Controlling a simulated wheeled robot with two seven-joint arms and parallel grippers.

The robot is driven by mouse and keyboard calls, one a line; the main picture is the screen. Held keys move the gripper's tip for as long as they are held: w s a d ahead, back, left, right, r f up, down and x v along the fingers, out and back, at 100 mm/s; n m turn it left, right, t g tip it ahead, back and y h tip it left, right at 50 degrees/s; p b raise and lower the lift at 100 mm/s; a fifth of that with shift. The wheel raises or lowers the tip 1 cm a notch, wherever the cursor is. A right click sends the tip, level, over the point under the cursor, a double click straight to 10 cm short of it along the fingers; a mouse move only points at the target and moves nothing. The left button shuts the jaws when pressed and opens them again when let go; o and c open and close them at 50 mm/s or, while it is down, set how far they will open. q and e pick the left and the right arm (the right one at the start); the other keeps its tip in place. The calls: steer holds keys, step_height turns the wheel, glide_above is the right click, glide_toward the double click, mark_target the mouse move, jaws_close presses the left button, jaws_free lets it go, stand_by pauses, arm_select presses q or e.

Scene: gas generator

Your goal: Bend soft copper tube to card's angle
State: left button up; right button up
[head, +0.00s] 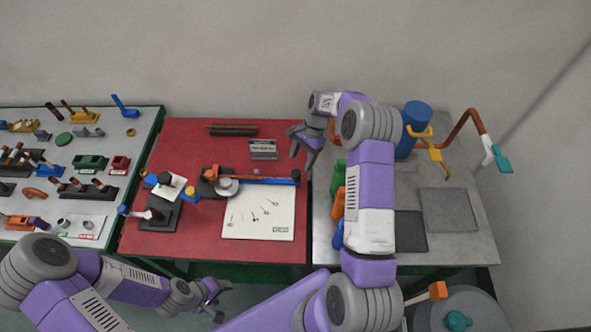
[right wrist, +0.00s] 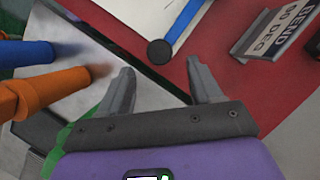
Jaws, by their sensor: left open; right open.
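A bender with a grey round wheel (head: 228,187) sits mid-mat. Its blue handle (head: 270,181) runs right to a black knob, also seen in the right wrist view (right wrist: 160,52). A thin copper-coloured length (head: 230,126) lies along a dark rack at the back. My right gripper (head: 301,146) is open and empty above the mat's right edge, near the knob. My left gripper (head: 217,302) is open, in front of the table.
A white sheet (head: 258,222) with small drawn shapes lies front right on the red mat (head: 185,135). A black fixture (head: 158,215) stands at left. A crowded green bench (head: 85,145) is at left.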

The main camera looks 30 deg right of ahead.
mark_target(296, 173)
steer(key=x, duration=0.5)
steer(key=shift+s+a+f, duration=0.15)
steer(key=shift+f, duration=0.2)
jaws_close()
